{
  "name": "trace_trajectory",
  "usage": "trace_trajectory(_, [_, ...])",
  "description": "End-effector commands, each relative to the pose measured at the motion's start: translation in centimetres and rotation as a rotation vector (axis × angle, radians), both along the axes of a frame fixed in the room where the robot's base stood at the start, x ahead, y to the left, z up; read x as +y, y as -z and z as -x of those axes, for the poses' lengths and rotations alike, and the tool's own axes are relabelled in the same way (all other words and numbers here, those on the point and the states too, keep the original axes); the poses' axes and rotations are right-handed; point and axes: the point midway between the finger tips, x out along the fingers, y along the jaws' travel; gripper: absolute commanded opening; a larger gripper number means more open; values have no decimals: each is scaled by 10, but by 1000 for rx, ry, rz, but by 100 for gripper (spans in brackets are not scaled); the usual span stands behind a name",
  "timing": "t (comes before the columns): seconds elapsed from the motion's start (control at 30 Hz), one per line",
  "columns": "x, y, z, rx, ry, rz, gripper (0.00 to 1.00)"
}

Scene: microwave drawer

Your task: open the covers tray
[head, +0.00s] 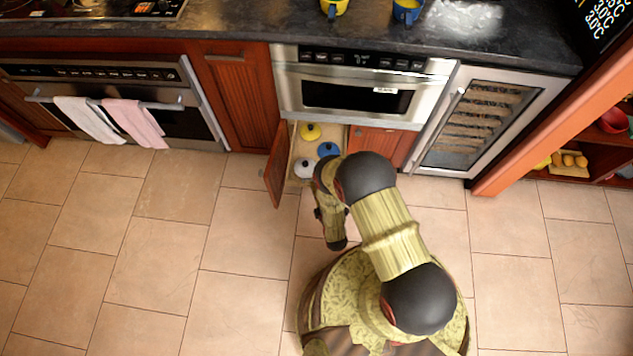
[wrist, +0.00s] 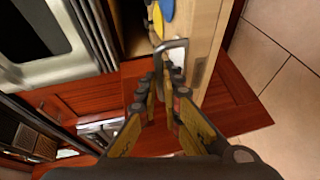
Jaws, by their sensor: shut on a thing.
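The covers tray (head: 294,140) is light wood and sits in the cabinet under the microwave. It reaches out past the cabinet front and holds a yellow cover (head: 310,132), a blue cover (head: 328,149) and a white cover (head: 305,167). In the wrist view the tray's pale wood (wrist: 208,30) shows at the top, with a metal handle (wrist: 183,45) on it. My gripper (wrist: 166,68) is shut on this handle, at its near end. My arm hides the tray's front right part and the fingers in the head view.
A red cabinet door (head: 274,165) stands open at the tray's left; a closed one (head: 380,146) is at its right. The microwave (head: 360,90) is above. An oven (head: 110,100) with towels and a wine cooler (head: 480,125) flank the cabinets. The tiled floor (head: 150,255) is clear at left.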

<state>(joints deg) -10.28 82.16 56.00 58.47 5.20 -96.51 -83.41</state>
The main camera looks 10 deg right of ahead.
Motion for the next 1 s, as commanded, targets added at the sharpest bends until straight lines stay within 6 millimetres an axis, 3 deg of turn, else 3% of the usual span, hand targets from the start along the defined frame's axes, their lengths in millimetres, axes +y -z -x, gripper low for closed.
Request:
trace_trajectory(0.23, [-1, 1, 1, 3, 2, 1, 0])
trace_trajectory(0.27, [-1, 1, 1, 3, 2, 1, 9])
trace_trajectory(0.37, [-1, 1, 1, 3, 1, 0, 14])
trace_trajectory(0.7, [0, -1, 0, 1, 0, 0, 15])
trace_trajectory(1.0, [0, -30, -2, -4, 1, 0, 15])
